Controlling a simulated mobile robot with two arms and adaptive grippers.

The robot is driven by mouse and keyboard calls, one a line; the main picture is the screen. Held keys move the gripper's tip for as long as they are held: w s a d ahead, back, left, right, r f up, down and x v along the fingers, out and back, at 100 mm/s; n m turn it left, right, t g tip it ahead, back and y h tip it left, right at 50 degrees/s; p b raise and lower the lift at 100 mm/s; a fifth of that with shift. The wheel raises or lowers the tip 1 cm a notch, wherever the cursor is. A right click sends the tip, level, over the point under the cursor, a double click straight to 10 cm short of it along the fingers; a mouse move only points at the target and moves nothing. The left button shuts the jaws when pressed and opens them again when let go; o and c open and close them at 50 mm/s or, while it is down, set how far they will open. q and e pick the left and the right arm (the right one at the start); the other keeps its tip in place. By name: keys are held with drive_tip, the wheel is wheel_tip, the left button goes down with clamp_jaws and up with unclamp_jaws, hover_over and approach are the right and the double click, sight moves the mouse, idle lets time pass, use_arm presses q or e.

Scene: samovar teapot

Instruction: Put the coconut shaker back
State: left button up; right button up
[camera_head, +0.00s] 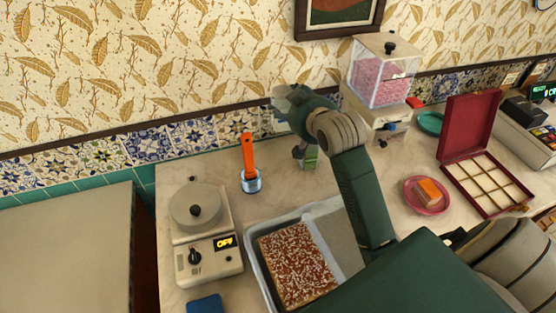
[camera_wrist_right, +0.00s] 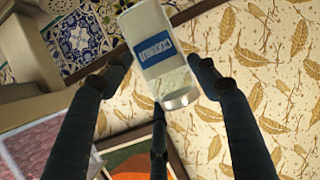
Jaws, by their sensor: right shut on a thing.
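The coconut shaker (camera_wrist_right: 150,35) is a pale jar with a white and blue label and a clear end. It shows tilted in the right wrist view, between the dark fingers of my right gripper (camera_wrist_right: 160,75). In the head view my right gripper (camera_head: 288,100) is raised near the tiled wall, above the back of the counter and left of the pink-filled dispenser. There the shaker is mostly hidden by the gripper and wrist. My left gripper is not in view.
A tray (camera_head: 252,262) holds a brown cake with white flakes (camera_head: 297,265). A glass with an orange-handled tool (camera_head: 250,160), a scale-like device (camera_head: 208,255), a small green item (camera_head: 310,160), the dispenser (camera_head: 381,75), a pink plate (camera_head: 427,207) and a red box (camera_head: 472,125) stand around.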

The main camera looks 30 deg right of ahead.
drive_tip(key=f, duration=0.6)
drive_tip(key=f+p, duration=0.1)
drive_tip(key=f, duration=0.5)
drive_tip(key=f+p, duration=0.1)
drive_tip(key=f, duration=0.6)
drive_tip(key=shift+s+a, duration=0.15)
drive_tip(key=shift+s, duration=0.2)
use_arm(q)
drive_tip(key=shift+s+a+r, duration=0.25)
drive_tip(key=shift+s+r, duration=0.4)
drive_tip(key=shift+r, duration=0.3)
use_arm(e)
drive_tip(key=shift+f, duration=0.15)
drive_tip(key=shift+f, duration=0.15)
drive_tip(key=o, duration=1.3)
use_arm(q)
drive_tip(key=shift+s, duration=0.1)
use_arm(e)
drive_tip(key=shift+o, duration=0.2)
